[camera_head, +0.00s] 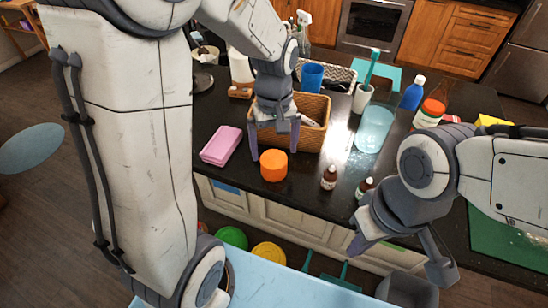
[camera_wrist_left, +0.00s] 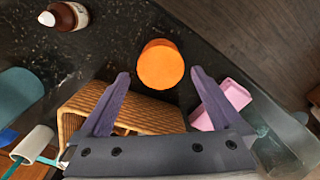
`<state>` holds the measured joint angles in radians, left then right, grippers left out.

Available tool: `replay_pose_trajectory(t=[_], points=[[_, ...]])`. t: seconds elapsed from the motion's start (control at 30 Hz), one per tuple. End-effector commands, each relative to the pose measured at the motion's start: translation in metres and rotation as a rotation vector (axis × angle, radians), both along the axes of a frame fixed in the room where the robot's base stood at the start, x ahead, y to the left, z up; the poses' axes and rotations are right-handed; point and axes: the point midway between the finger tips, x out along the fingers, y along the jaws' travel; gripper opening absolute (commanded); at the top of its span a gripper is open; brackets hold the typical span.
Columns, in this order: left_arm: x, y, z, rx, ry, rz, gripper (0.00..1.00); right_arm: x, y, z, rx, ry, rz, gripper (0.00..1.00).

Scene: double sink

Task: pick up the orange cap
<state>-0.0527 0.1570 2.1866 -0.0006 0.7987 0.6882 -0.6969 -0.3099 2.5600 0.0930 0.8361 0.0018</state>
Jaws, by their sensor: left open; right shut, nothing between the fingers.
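The orange cap (camera_head: 274,166) is a short cylinder near the counter's front edge, in front of the wicker basket. It also shows in the left wrist view (camera_wrist_left: 160,64), just beyond my left fingertips and between their lines. My left gripper (camera_head: 274,154) is open and empty, pointing down with its fingers on either side behind the cap. It shows in the left wrist view (camera_wrist_left: 160,75) too. My right gripper (camera_head: 400,257) is shut and empty, at the lower right, in front of the counter and away from the cap.
The wicker basket (camera_head: 313,110) stands behind the cap, close to my left gripper. Two small brown bottles (camera_head: 329,178) (camera_head: 364,187) stand to the right. A teal cup (camera_head: 375,130) stands farther back. Bare counter lies between.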

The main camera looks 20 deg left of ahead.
Motion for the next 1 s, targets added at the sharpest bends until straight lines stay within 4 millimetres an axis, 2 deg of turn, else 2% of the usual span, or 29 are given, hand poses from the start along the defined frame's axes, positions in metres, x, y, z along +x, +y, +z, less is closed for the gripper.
replay_pose_trajectory(t=[0.23, 0.5, 0.77, 0.8, 0.97, 1.0], points=[[0.000, 0.001, -0.020, -0.001, 0.006, -0.003, 1.00, 0.000, 0.000, 0.009, 0.000, 0.000, 0.001, 0.00], [0.001, 0.002, -0.056, 0.000, 0.004, -0.005, 1.00, 0.000, 0.000, 0.019, 0.000, 0.000, 0.004, 0.00], [0.002, 0.001, -0.061, -0.001, -0.001, -0.005, 1.00, 0.000, 0.000, 0.019, 0.000, 0.000, 0.004, 0.00], [0.002, 0.001, -0.061, -0.001, -0.001, -0.005, 0.96, 0.000, 0.000, 0.019, 0.000, 0.000, 0.004, 0.00], [0.002, 0.002, -0.061, -0.001, -0.001, -0.005, 0.35, 0.000, 0.000, 0.019, 0.000, 0.000, 0.003, 0.00], [0.002, 0.002, -0.061, -0.001, -0.001, -0.005, 0.30, 0.000, 0.000, 0.019, 0.000, 0.000, 0.003, 0.00]])
